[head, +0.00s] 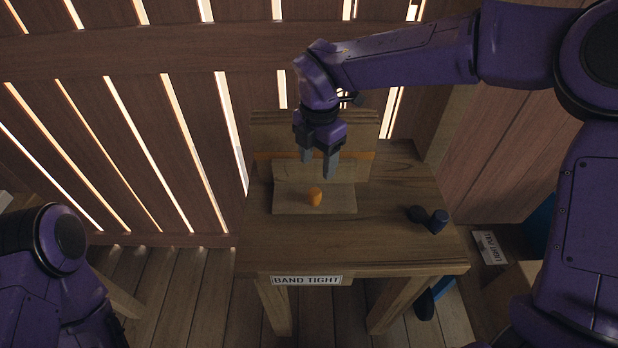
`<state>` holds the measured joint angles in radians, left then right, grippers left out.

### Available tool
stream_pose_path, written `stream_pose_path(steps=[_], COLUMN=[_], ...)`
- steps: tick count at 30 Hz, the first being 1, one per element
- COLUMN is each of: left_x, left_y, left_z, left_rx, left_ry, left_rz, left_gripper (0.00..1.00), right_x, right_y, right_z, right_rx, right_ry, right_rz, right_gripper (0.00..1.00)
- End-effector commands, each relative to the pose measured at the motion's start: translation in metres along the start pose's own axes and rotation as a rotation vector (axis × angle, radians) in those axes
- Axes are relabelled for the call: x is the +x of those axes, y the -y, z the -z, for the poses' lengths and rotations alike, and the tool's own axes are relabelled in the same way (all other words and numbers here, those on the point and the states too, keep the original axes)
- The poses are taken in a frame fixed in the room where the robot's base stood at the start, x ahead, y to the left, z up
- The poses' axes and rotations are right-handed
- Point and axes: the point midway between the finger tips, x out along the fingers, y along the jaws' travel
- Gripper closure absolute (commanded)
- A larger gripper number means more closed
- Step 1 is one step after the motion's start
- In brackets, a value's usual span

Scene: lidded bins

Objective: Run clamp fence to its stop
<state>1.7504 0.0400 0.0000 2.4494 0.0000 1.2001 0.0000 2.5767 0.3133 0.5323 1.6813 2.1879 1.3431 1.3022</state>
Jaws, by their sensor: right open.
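A wooden table (390,235) carries a light wooden base board (288,203) with upright boards behind it. The upright boards look like the clamp fence (350,168), and an orange band (360,155) runs along them. A small orange knob (315,197) stands on the base board. My right gripper (318,167) points down with its fingers apart and empty, in front of the upright boards and just above and behind the knob in the picture. It hides part of the band and boards. I cannot tell whether it touches them. My left gripper is out of view.
Dark blue pieces (428,218) lie at the table's right side. A "BAND TIGHT" label (306,281) is on the front edge. A "LIGHT PULL" label (489,247) lies at the right. A slatted wall (130,150) stands behind. The table's front is clear.

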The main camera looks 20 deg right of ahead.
Motion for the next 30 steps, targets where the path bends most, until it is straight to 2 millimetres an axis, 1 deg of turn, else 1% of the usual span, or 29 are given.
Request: stream_pose_path(steps=[4,9,12,15,17,24,25,26,27,30], left_x=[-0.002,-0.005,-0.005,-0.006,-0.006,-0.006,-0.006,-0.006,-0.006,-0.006], left_y=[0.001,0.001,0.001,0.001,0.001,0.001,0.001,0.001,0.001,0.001], left_z=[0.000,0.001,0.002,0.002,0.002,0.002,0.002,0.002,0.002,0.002], left_rx=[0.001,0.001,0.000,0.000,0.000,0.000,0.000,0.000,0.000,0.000], left_ry=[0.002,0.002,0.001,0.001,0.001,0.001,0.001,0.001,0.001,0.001], left_rz=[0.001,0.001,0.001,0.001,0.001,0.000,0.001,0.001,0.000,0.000], left_gripper=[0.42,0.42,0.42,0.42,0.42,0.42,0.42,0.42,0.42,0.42], right_x=[0.028,0.068,0.085,0.096,0.100,0.102,0.102,0.102,0.102,0.102], right_y=[-0.003,-0.005,-0.005,-0.004,-0.004,-0.004,-0.004,-0.004,-0.004,-0.004], right_z=[0.005,0.007,0.006,0.005,0.005,0.005,0.005,0.005,0.005,0.005], right_rx=[-0.014,-0.020,-0.020,-0.018,-0.017,-0.015,-0.015,-0.015,-0.015,-0.015], right_ry=[0.000,0.000,0.001,0.001,0.001,0.001,0.001,0.001,0.001,0.001], right_rz=[0.008,0.009,0.008,0.006,0.005,0.004,0.004,0.004,0.004,0.004], right_gripper=[0.42,0.42,0.42,0.42,0.42,0.42,0.45,0.55,0.68,0.97])
